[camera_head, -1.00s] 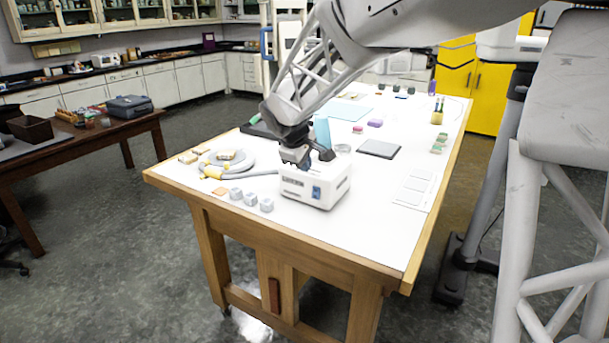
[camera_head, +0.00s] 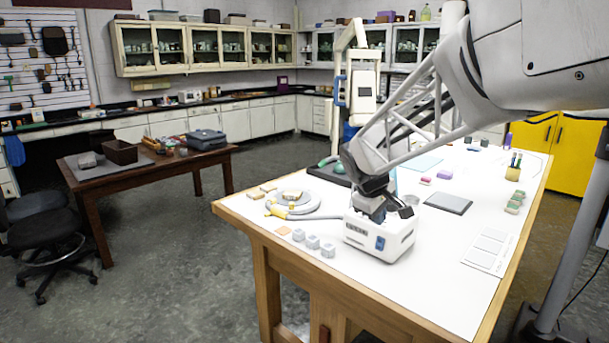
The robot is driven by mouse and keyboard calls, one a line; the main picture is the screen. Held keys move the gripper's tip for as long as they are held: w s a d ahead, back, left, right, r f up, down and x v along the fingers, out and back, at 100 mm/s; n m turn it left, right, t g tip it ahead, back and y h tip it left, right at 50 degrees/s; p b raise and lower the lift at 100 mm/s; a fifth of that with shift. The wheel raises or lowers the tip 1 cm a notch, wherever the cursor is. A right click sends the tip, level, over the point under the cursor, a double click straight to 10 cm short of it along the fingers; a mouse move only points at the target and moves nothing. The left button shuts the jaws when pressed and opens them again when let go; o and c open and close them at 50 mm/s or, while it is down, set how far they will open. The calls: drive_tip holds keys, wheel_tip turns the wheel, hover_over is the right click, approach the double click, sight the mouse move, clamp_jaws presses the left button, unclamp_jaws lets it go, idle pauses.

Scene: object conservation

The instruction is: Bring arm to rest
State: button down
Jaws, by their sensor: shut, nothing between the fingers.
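My gripper (camera_head: 374,212) is at the end of my arm, low over the white table (camera_head: 440,290).
Several small grey blocks (camera_head: 313,242) and a ring-shaped grey item (camera_head: 290,206) lie left of the device. A dark grey square pad (camera_head: 448,203) lies to its right. A cup of pens (camera_head: 514,168) and white paper cards (camera_head: 489,248) are farther right. The table's front right is clear.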

drive_tip(key=s+f+m+y, duration=0.1)
drive_tip(key=s+m, duration=0.3)
drive_tip(key=s, duration=1.3)
drive_tip(key=s+f+m+y, duration=0.2)
drive_tip(key=s+m, duration=0.2)
drive_tip(key=s, duration=1.4)
drive_tip(key=shift+s+a+f+g, duration=0.15)
drive_tip(key=shift+a+f+g, duration=0.15)
drive_tip(key=shift+a+g, duration=0.1)
